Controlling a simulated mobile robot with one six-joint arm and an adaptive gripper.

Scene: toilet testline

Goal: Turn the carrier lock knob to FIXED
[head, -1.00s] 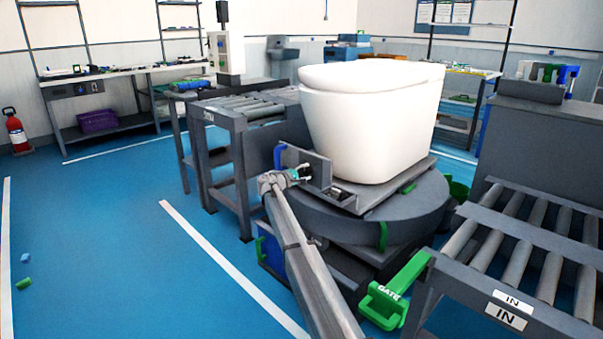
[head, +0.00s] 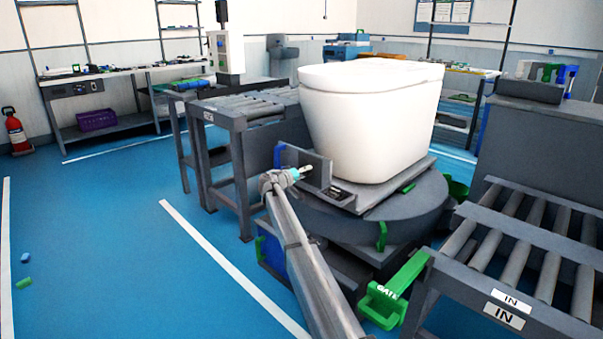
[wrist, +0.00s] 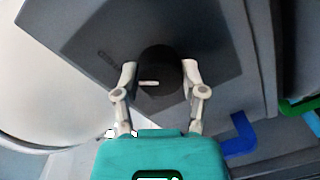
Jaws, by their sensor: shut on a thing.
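The carrier lock knob (wrist: 160,66) is round and black with a short white mark, and stands on a dark grey plate (wrist: 85,40). In the wrist view my gripper (wrist: 160,88) has one finger on each side of the knob and is shut on it. Faint lettering on the plate is too blurred to read. In the head view my gripper (head: 303,171) is at the upright plate (head: 318,168) on the carrier's left side; the knob is too small to make out there. The white toilet (head: 370,120) stands on the carrier.
The carrier sits on a round grey turntable (head: 395,222). A green GATE handle (head: 385,303) and the IN roller conveyor (head: 520,255) are at the right. Another roller conveyor (head: 245,105) lies behind at the left. A blue tab (wrist: 240,135) is close to my gripper. The blue floor at left is mostly open.

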